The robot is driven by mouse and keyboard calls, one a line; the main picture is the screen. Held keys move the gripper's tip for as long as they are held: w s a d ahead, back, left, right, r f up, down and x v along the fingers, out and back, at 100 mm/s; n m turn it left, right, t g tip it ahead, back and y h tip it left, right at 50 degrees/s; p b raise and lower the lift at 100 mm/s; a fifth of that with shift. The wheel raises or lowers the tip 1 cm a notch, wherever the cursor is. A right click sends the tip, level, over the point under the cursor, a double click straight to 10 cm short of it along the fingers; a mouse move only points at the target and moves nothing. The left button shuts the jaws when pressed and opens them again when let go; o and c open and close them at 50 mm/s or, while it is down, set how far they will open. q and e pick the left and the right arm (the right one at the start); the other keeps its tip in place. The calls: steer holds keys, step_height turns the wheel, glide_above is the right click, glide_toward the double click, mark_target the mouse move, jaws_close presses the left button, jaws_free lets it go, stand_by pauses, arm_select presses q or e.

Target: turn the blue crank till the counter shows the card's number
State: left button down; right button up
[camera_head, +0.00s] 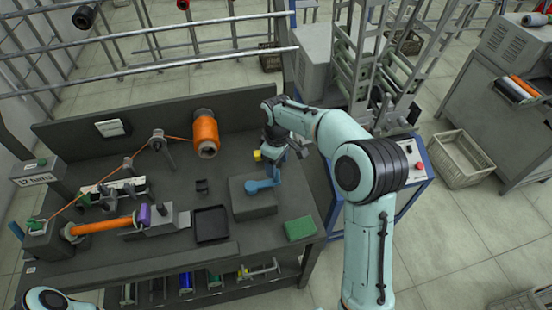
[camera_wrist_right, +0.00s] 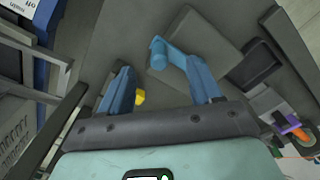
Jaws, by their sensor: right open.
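The blue crank (camera_head: 262,185) sits on a grey box (camera_head: 252,207) on the workbench. In the right wrist view the crank (camera_wrist_right: 178,56) lies ahead of the fingers, close to the right-hand one. My right gripper (camera_head: 275,158) is open and empty, just behind the crank in the head view. Its two blue fingers (camera_wrist_right: 158,75) are apart, and I cannot tell whether one touches the crank. A label (camera_head: 38,180) at the bench's left seems to read "12 turns". I cannot make out a counter reading. My left gripper is not in view.
A yellow piece (camera_head: 257,155) is beside the right gripper. An orange spool (camera_head: 206,134), a winding spindle (camera_head: 103,226), a black tray (camera_head: 211,225) and a green block (camera_head: 299,228) are on the bench (camera_head: 180,250). A basket (camera_head: 462,158) stands on the floor.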

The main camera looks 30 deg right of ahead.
mark_target(277, 171)
steer(key=shift+f+b, duration=1.05)
steer(key=shift+f, duration=1.2)
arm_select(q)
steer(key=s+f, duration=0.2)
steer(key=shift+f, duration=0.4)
arm_select(e)
steer(key=shift+r, duration=0.1)
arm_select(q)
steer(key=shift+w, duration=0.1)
arm_select(e)
steer(key=shift+w, duration=0.15)
steer(key=c, duration=0.5)
